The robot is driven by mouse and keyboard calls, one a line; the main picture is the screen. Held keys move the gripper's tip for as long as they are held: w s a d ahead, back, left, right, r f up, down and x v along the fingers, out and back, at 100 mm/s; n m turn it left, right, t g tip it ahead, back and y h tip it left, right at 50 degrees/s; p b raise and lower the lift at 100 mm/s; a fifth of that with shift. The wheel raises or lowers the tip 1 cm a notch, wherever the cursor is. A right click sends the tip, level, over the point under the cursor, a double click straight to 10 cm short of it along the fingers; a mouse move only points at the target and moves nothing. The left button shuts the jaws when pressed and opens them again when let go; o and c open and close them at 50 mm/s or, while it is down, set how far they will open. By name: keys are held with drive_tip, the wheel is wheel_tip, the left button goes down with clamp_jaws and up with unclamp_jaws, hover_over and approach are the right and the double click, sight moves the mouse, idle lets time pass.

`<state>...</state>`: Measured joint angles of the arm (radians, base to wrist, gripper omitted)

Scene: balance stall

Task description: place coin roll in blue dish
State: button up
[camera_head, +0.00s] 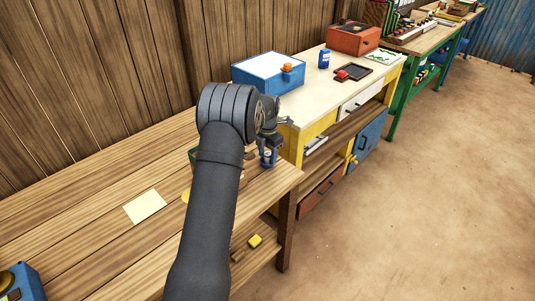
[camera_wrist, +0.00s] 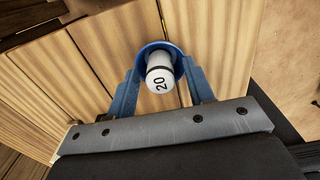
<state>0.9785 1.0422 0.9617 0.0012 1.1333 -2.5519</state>
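The coin roll (camera_wrist: 159,77) is a white cylinder with a black band and the number 20 on its end. In the wrist view it stands in the round blue dish (camera_wrist: 150,47), which shows as a rim around it. Its base is hidden. My gripper (camera_wrist: 161,63) has its two blue fingers spread, one on each side of the roll, with a visible gap on both sides. In the head view the dish (camera_head: 267,161) and my gripper (camera_head: 269,147) are near the right end of the wooden table, partly hidden by my arm.
A pale yellow sheet (camera_head: 145,206) lies on the wooden table (camera_head: 95,190). My arm hides things beside the dish. A blue box (camera_head: 268,71) stands on the neighbouring pale-topped table. A yellow block (camera_head: 255,241) lies on the lower shelf. The table's left part is mostly clear.

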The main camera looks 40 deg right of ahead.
sight(268, 153)
wheel_tip(268, 153, up, 12)
drive_tip(key=shift+r, duration=0.15)
idle(0.5)
wheel_tip(268, 153, down, 12)
drive_tip(key=shift+r, duration=1.9)
drive_tip(key=shift+f, duration=0.1)
